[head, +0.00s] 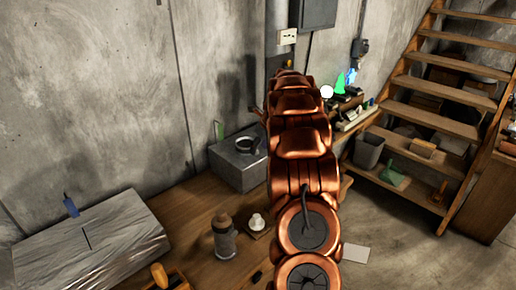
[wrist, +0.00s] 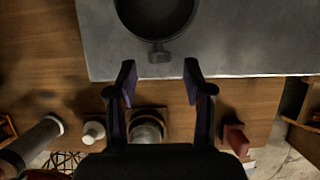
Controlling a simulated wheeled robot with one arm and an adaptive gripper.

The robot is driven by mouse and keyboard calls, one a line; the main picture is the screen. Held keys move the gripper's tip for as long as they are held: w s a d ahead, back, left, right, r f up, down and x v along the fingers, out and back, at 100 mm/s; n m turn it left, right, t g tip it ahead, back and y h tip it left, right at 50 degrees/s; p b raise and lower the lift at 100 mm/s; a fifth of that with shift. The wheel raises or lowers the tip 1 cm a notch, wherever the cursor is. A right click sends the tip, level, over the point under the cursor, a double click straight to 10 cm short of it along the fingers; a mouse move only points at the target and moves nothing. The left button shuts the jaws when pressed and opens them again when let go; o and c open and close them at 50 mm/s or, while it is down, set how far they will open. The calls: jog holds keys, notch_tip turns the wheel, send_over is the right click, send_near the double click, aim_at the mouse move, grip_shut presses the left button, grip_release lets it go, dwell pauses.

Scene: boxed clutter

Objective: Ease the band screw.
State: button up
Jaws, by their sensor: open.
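The band screw (wrist: 159,56) is a small dark knob on the near side of a dark round band (wrist: 157,18), seen from above in the wrist view. The band's far part is cut off by the frame's top edge. It rests on a grey block (wrist: 240,50). In the head view, the dark round band (head: 248,145) sits on top of the grey block (head: 238,168). My gripper (wrist: 159,72) is open and empty, with its fingertips apart either side of the screw's line and just short of it. In the head view my arm hides the gripper.
A bottle (head: 224,240) and a white knob-like piece (head: 257,222) stand on the wooden bench. A foil-covered box (head: 90,250) lies at left. In the wrist view, a round jar (wrist: 147,130) shows between the fingers and a red object (wrist: 236,138) at right. Wooden stairs (head: 440,115) rise at right.

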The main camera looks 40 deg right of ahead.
jog(key=shift+x, duration=1.05)
grip_shut()
